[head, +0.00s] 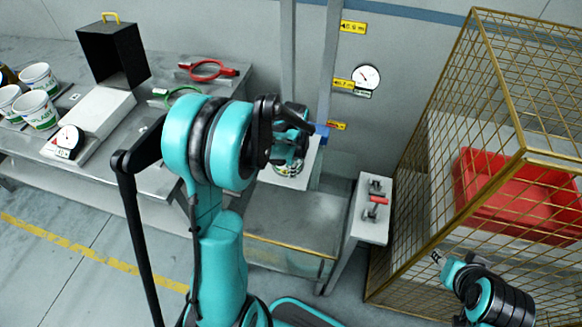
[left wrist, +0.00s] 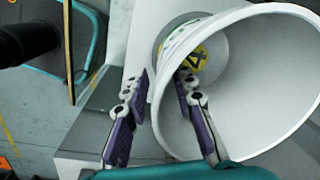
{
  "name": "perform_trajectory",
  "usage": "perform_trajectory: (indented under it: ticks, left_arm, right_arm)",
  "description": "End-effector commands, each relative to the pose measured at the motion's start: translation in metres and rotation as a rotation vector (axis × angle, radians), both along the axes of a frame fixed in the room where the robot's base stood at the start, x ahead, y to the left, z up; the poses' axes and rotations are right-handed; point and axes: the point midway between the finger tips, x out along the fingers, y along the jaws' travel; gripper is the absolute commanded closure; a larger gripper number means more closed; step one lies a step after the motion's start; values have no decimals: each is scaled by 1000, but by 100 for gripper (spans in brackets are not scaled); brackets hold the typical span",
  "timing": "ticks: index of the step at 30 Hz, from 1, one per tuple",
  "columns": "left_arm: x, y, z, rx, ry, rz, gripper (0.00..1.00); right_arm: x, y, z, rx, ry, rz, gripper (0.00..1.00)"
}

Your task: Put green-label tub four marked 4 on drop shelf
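In the left wrist view my left gripper (left wrist: 160,95) is open, with one finger inside the tub, the other outside, and a gap around the wall. My right gripper (head: 437,257) is small at lower right, away from the tub; its opening is unclear.
Several white and green tubs (head: 36,108) stand on the bench at left, near a dial scale (head: 68,142) and a black box (head: 113,52). Posts with yellow labels (head: 353,27) rise behind the plate. A mesh cage (head: 450,140) with a red bin (head: 515,195) stands at right.

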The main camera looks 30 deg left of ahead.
Motion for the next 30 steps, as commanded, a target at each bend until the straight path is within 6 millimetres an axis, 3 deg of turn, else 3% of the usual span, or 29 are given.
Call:
perform_trajectory:
  ticks: [12, 22, 26, 30]
  left_arm:
    - [-6, -6, 89, 0, 0, -1, 74]
    - [-12, -13, 124, 0, -19, 22, 74]
    - [-30, -31, 145, -10, -93, 119, 74]
    - [-63, -59, 170, -53, -226, 297, 74]
  right_arm:
    - [0, 0, 30, 0, 0, 0, 64]
    - [0, 0, 37, 0, 0, 0, 64]
    - [0, 0, 36, 0, 0, 0, 64]
    - [0, 0, 36, 0, 0, 0, 64]
